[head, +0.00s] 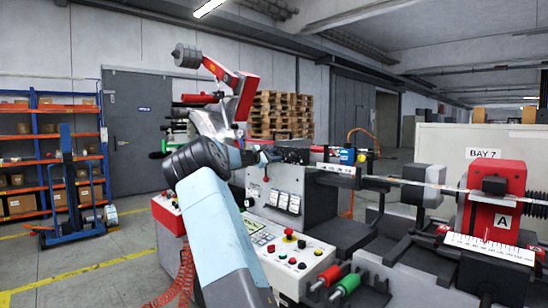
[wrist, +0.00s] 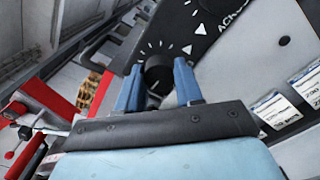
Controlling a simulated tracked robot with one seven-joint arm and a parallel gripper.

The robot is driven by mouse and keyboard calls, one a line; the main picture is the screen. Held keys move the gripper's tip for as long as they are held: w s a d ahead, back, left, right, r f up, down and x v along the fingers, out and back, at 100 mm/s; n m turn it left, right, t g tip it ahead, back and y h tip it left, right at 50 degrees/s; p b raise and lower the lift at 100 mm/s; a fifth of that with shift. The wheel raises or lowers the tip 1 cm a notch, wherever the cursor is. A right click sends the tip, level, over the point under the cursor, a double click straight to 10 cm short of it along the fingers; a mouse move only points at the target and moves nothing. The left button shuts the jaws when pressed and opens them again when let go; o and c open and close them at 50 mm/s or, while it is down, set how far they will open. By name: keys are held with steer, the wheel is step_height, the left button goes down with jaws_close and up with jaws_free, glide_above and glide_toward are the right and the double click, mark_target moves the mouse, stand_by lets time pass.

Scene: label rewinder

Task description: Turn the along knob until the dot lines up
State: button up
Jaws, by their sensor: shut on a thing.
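In the wrist view, a round black knob (wrist: 157,70) stands on a dark panel (wrist: 225,15) with white tick marks and white triangles. My gripper (wrist: 158,80) has its two blue fingers on either side of this knob and is shut on it. Lettering starting with "AC" is partly visible higher on the panel, cut off by the frame edge. I cannot read a label for the held knob. I cannot make out the dot. In the head view, my gripper (head: 264,156) is at the machine's upper left, and the knob cannot be made out there.
Below in the head view, a control panel (head: 290,248) carries several buttons. Red and green handles (head: 345,286) stick out in front. A red block (head: 492,205) marked A is at the right with a white scale (head: 490,248). Open floor lies at the left.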

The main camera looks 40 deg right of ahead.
steer(key=shift+w+f+n, duration=0.1)
steer(key=shift+f+n, duration=0.2)
steer(key=shift+f, duration=0.05)
steer(key=o, duration=0.9)
steer(key=shift+c, duration=0.2)
steer(key=shift+o, duration=0.9)
steer(key=shift+r, duration=0.15)
steer(key=shift+a, duration=0.1)
steer(key=s+a, duration=0.1)
steer(key=a, duration=1.2)
steer(key=shift+a, duration=0.3)
steer(key=shift+s, duration=0.1)
